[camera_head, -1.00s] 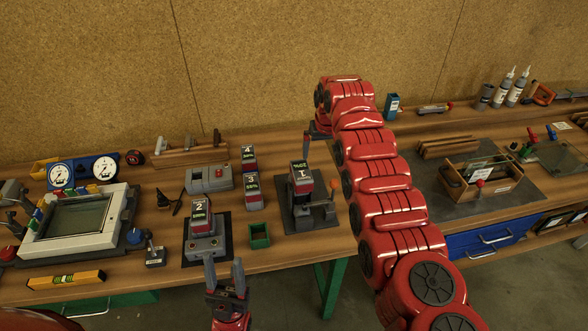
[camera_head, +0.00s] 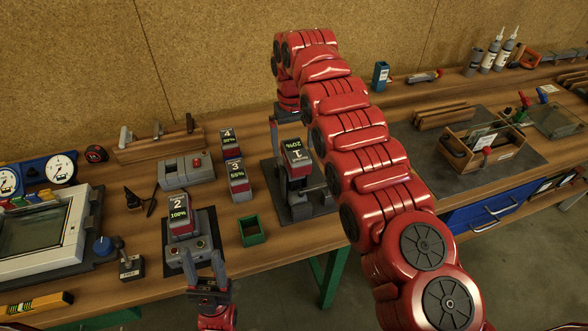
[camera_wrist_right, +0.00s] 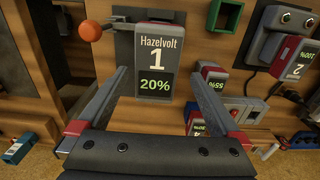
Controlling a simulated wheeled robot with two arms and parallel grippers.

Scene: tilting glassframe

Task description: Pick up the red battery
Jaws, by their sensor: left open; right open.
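Battery 1 (camera_head: 297,153), red and dark with a 20% display, stands in a dark stand with an orange-knobbed lever. It also shows in the right wrist view (camera_wrist_right: 155,60), labelled Hazelvolt. My right gripper (camera_wrist_right: 157,85) is open, its fingers on either side of battery 1 in that view; contact is not visible. In the head view my right arm partly hides the stand. Battery 2 (camera_head: 179,212), showing 100%, sits in a grey charger. My left gripper (camera_head: 205,262) is open and empty in front of the charger.
A green open box (camera_head: 252,230) stands between the charger and the stand. A grey device with a red button (camera_head: 186,170) is behind the charger. A framed screen (camera_head: 40,233) and gauges (camera_head: 35,172) are at left. A wooden tool tray (camera_head: 480,150) is at right.

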